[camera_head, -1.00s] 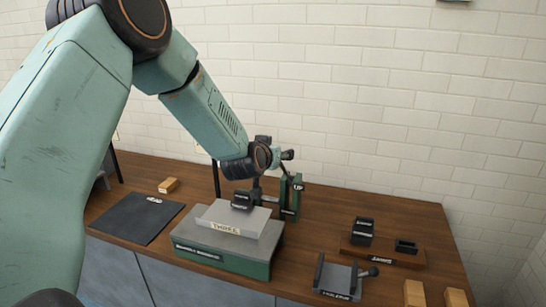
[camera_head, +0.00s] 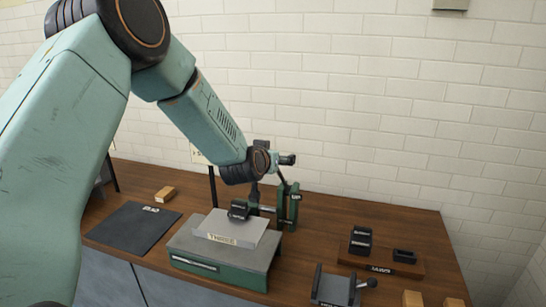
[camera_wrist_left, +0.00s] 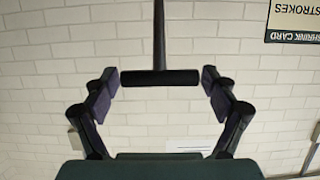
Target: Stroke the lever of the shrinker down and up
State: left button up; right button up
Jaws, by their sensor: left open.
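The green shrinker (camera_head: 294,208) stands on the bench behind the grey-topped base, with its thin lever (camera_head: 282,178) rising from it to my left wrist. In the left wrist view, my left gripper (camera_wrist_left: 160,82) is open. The lever's black crossbar handle (camera_wrist_left: 143,78) lies between its two fingers, with a small gap at each end. The dark rod (camera_wrist_left: 159,35) runs up from the handle in that picture. In the head view, the fingers are hard to make out beside the wrist. My right gripper is not in view.
A block marked THREE (camera_head: 228,239) sits on the green base (camera_head: 217,280) in front of the shrinker. A dark mat (camera_head: 135,228) and a wooden block (camera_head: 165,194) lie left. A wooden tray (camera_head: 382,268) with black parts and a dark fixture (camera_head: 335,289) lie right. The wall is behind.

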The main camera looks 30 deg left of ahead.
pick_arm(q)
jog(key=shift+s, duration=0.25)
jog(key=v, duration=1.1)
jog(key=shift+s+r, duration=0.25)
jog(key=shift+s, duration=0.05)
jog(key=shift+s+d, duration=0.1)
jog(key=x, duration=1.2)
jog(key=shift+f, duration=0.2)
